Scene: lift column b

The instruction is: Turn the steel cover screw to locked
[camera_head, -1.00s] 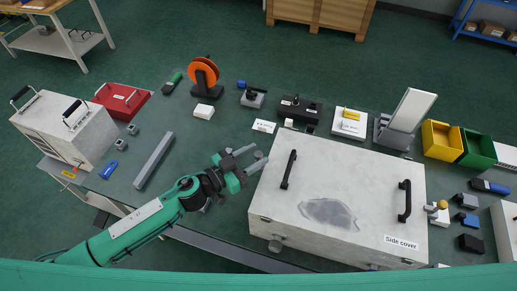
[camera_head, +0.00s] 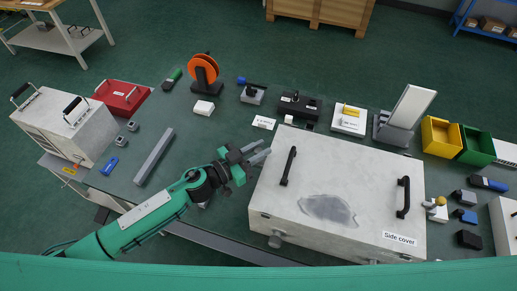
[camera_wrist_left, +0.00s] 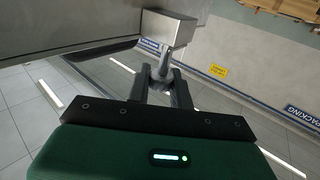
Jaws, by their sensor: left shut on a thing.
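The large grey box labelled "Side cover" (camera_head: 350,165) stands on the bench, with two black handles on top. My left gripper (camera_head: 262,153) is at the upper left side of this box. In the left wrist view, its two fingers (camera_wrist_left: 161,90) are shut on a grey steel stem (camera_wrist_left: 162,64), which I take to be the steel cover screw. The stem meets a metal block (camera_wrist_left: 168,28) above it. The fingers hide part of the stem, and no locked mark can be read. Another grey round knob (camera_head: 274,241) is low on the box's front. My right gripper is not in view.
A grey bar (camera_head: 154,156) and a blue tool (camera_head: 108,166) lie on the bench to the left. An orange reel (camera_head: 204,72) and several small devices stand behind. Yellow and green bins (camera_head: 440,137) are to the right. The bench (camera_head: 225,130) is clear just behind my left gripper.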

